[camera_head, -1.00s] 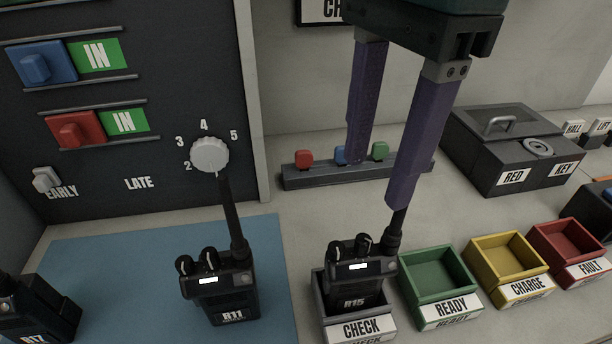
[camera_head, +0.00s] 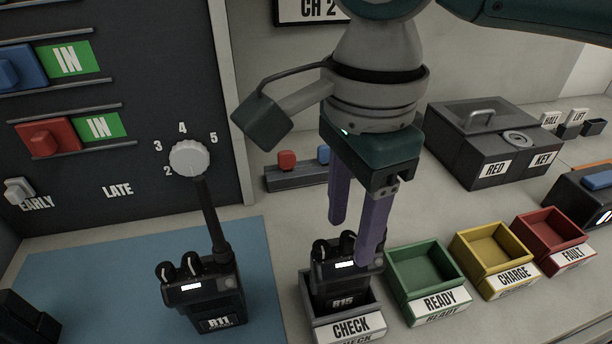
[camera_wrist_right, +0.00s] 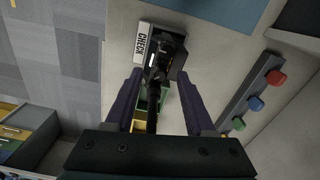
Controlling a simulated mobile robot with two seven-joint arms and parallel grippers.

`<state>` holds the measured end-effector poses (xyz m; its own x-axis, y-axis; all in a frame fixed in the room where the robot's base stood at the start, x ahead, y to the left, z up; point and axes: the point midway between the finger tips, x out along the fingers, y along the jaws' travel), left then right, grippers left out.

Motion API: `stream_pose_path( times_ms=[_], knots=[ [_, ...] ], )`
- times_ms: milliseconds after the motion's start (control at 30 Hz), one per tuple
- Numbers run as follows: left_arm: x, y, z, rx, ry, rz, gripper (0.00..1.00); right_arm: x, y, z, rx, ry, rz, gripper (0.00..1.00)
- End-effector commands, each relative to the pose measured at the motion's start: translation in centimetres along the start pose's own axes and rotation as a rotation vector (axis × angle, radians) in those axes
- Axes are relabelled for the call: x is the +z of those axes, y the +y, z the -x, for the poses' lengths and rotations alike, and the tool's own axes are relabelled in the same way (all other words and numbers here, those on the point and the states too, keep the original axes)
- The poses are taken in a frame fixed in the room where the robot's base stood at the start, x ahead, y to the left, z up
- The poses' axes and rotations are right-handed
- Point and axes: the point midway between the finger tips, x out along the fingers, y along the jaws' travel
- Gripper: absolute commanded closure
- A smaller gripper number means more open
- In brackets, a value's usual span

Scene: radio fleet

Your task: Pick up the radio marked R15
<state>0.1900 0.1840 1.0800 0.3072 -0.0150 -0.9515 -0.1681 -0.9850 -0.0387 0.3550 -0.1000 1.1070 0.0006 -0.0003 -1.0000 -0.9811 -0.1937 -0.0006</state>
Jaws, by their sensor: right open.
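The black radio marked R15 (camera_head: 339,287) stands upright in the grey CHECK tray (camera_head: 349,326). Its small screen is lit. My right gripper (camera_head: 352,244) comes down from above, its purple fingers open. The nearer finger overlaps the radio's upper right side and hides its antenna in the head view; the other finger is behind the knobs. In the right wrist view, the radio (camera_wrist_right: 174,66) is at the fingertips, and its antenna runs between the open fingers (camera_wrist_right: 160,76). I cannot tell whether either finger touches it. My left gripper is not in view.
Radio R11 (camera_head: 206,296) stands left on a blue mat (camera_head: 110,270). Green READY (camera_head: 429,292), yellow CHARGE (camera_head: 492,270) and red FAULT (camera_head: 551,249) trays are to the right. A RED KEY box (camera_head: 480,145) and a rail with coloured buttons (camera_head: 290,176) are behind.

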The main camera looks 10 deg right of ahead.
Motion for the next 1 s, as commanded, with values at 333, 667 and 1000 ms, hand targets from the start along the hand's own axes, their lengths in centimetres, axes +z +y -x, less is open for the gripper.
stream_pose_path(
  times_ms=[333, 667, 1000],
  knots=[
    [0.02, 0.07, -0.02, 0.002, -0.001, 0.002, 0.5, 0.01, -0.01, 0.05, 0.0, 0.0, 0.0, 0.69],
    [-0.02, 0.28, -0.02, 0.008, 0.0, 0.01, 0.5, 0.0, -0.01, 0.07, 0.0, 0.0, 0.0, 1.0],
    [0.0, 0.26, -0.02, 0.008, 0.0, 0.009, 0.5, 0.0, -0.01, 0.08, 0.0, 0.0, 0.0, 1.0]
  ],
)
